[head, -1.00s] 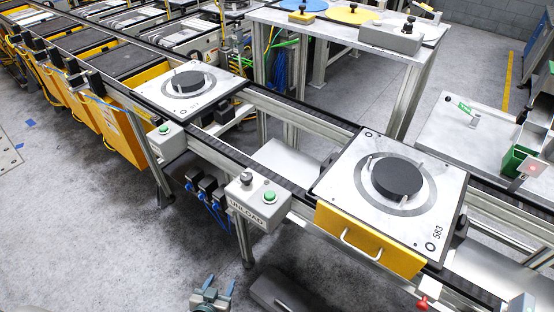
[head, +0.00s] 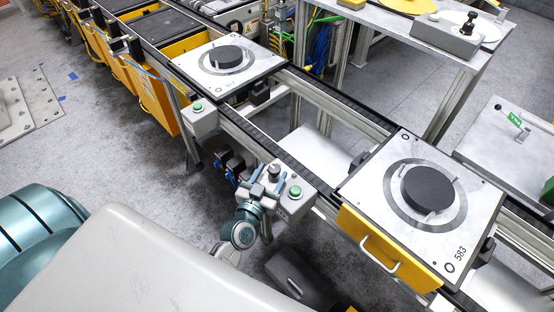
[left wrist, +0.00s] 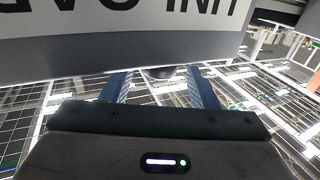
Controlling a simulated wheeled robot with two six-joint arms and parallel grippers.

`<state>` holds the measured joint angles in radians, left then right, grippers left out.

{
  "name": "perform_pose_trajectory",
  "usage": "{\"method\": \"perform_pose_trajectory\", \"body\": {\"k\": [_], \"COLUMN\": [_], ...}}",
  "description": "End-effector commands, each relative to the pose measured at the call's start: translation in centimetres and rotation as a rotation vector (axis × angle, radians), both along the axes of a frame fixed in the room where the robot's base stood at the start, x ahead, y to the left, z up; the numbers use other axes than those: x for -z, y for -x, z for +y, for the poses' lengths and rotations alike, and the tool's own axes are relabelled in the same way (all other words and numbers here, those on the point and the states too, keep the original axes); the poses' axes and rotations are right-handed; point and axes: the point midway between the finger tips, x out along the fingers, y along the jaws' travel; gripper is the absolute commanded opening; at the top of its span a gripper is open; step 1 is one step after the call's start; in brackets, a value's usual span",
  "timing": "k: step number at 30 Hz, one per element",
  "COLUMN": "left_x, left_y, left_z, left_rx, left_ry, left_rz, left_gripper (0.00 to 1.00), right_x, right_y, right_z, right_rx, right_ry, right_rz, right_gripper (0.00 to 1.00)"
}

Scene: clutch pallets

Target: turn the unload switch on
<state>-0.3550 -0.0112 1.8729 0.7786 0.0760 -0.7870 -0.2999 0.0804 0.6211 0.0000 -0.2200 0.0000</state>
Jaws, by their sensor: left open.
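The unload switch is a dark round knob (head: 274,171) on top of the grey control box (head: 307,191), beside a green button (head: 295,191). My left gripper (head: 267,182) is open at the front left of the box, its fingers reaching towards the knob. In the left wrist view the box (left wrist: 120,45) fills the top with its lettering upside down. A dark rounded part (left wrist: 158,73), seemingly the knob, shows between the open fingers (left wrist: 157,77). I cannot tell whether they touch it or how it is turned. My right gripper is not in view.
The conveyor rail (head: 270,145) runs behind the box. A pallet with a black disc (head: 432,190) and a yellow front sits to the right, another pallet (head: 228,62) up left. A smaller box with a green button (head: 199,118) stands left. Grey floor lies in front.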

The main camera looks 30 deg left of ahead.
Motion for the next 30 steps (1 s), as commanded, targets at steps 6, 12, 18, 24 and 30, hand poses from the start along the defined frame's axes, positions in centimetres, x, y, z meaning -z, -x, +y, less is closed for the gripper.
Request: {"method": "perform_pose_trajectory", "body": {"k": [6, 12, 18, 24, 30], "left_x": [-0.1, 0.0, 0.1, 0.1, 0.1], "left_y": [-3.2, -4.3, -4.4, -4.3, -4.3], "left_z": [0.2, 0.3, 0.3, 0.2, 0.3], "left_rx": [0.000, 0.001, 0.001, 0.001, 0.002], "left_ry": [0.000, -0.002, -0.001, -0.001, -0.001], "left_rz": [0.000, 0.001, 0.001, 0.001, 0.001], "left_gripper": [0.54, 0.54, 0.54, 0.27, 0.11], "right_x": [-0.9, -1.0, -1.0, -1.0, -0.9], "right_y": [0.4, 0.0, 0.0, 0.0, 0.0], "right_z": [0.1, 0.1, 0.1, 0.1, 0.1], "right_rx": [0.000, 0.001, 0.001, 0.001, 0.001], "right_ry": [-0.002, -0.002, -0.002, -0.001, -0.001], "right_rz": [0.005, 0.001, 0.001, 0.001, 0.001], "right_gripper": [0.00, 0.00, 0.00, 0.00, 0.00]}}
